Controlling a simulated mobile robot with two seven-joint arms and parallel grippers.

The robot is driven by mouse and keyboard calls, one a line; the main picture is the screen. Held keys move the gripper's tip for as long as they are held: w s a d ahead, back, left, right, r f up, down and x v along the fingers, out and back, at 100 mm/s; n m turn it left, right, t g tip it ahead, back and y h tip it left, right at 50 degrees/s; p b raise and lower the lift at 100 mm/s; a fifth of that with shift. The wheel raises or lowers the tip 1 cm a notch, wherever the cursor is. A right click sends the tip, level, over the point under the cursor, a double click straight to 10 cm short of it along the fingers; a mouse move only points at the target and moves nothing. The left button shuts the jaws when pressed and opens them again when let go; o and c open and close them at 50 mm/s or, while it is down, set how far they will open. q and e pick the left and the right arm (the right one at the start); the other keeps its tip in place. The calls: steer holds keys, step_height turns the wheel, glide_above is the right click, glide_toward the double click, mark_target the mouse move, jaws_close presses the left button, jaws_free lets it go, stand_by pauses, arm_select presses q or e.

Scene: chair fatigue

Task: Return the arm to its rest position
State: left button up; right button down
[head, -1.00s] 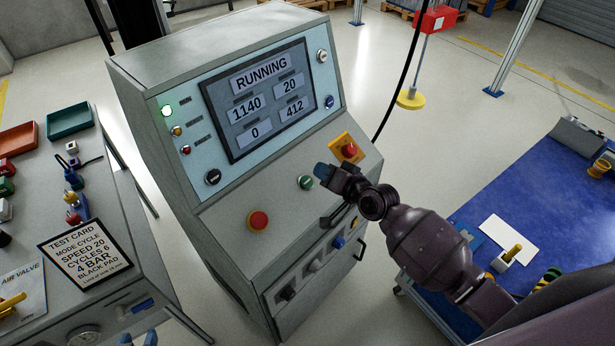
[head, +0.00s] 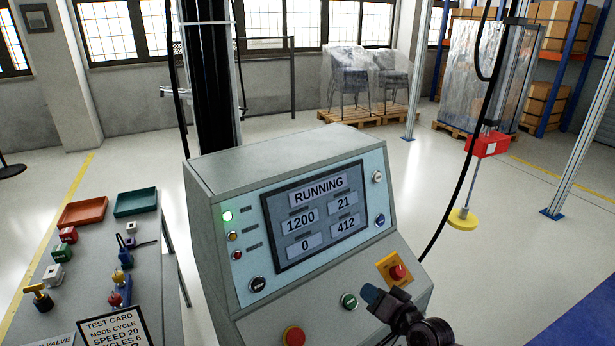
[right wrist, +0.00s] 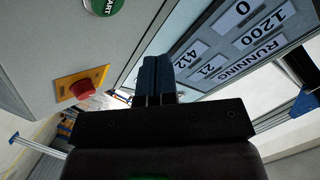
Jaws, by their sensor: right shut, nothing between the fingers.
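My right gripper (head: 372,295) is at the lower right of the control console (head: 250,160) in the head view, in front of its sloped button panel. Its blue fingertips are together with nothing between them. In the right wrist view the shut fingers (right wrist: 155,78) point toward the console. The green start button (head: 349,300) is just left of the fingertips in the head view. The red emergency stop on a yellow plate (head: 396,271) is just above and right of them. The console screen (head: 316,215) reads RUNNING, 1200, 21, 0 and 412. My left gripper is not in view.
A side table (head: 70,300) at the left holds coloured trays, small blocks and a test card (head: 113,328). A red unit on a rod with a yellow disc (head: 462,218) hangs at the right. Open floor lies behind the console. Wrapped chairs stand on pallets at the back.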

steer(key=s+d+f+n+g+h, duration=0.1)
steer(key=s+d+f+h, duration=0.3)
steer(key=s, duration=0.8)
steer(key=s+d+f+n+g+h, duration=0.1)
steer(key=s+d+f+n+h, duration=0.2)
steer(key=s, duration=1)
step_height(320, 180, down, 4)
steer(key=shift+s+d+r+n+h, duration=0.1)
steer(key=shift+s+d+n+h, duration=0.25)
steer(key=shift+d, duration=0.9)
steer(key=shift+w, duration=0.1)
stand_by(3.9)
